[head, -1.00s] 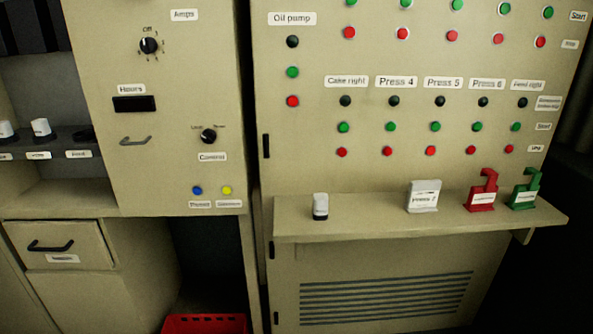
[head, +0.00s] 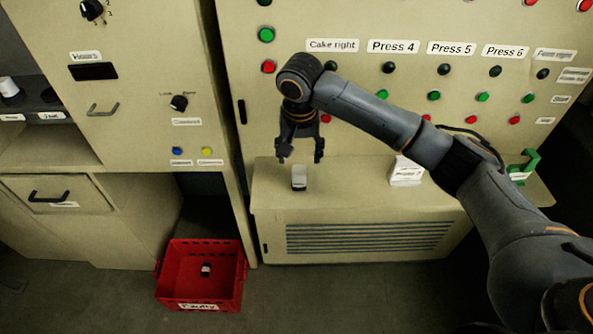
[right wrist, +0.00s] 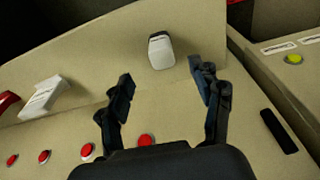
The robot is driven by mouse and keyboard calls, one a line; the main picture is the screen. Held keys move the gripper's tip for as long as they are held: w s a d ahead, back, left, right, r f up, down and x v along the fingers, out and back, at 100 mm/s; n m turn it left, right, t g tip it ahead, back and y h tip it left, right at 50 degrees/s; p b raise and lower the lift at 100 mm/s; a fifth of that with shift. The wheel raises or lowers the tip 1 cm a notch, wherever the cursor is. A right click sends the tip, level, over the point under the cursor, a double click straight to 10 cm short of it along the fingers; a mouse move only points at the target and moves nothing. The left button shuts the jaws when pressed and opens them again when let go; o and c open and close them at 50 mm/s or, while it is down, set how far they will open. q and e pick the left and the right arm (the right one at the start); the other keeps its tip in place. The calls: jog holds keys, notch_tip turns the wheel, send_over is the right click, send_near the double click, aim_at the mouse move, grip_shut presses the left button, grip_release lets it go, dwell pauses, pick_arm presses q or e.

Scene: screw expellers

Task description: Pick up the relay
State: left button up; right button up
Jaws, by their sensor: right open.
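A small relay (head: 299,178), white with a dark base, stands on the shelf (head: 345,180) of the right cabinet. It also shows in the right wrist view (right wrist: 161,50), a little beyond the fingertips and between their lines. My right gripper (head: 302,157) is open and empty, fingers pointing down, just above the relay and apart from it. Its two spread fingers also show in the right wrist view (right wrist: 160,75). My left gripper is not in view.
A white Press 7 block (head: 407,172) and a green bracket (head: 524,167) stand further right on the shelf. A red crate (head: 198,292) labelled Faulty sits on the floor with a small relay-like piece (head: 206,270) inside. Panel buttons lie behind the arm.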

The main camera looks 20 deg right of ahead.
aim_at(299, 170)
jog(key=f, duration=0.3)
jog(key=w+f, duration=0.1)
jog(key=shift+d+f, duration=0.25)
jog(key=shift+f, duration=0.1)
jog(key=shift+w+d+f+p, duration=0.1)
jog(key=shift+w+f+p, duration=0.15)
jog(key=shift+f, duration=0.6)
jog(key=shift+w+a+f+p, duration=0.15)
jog(key=shift+f+p, duration=0.2)
jog(key=shift+f, duration=0.5)
jog(key=shift+w+d+f+p, duration=0.2)
jog(key=shift+f+p, duration=0.1)
jog(key=shift+f, duration=0.55)
jog(key=c, duration=1.3)
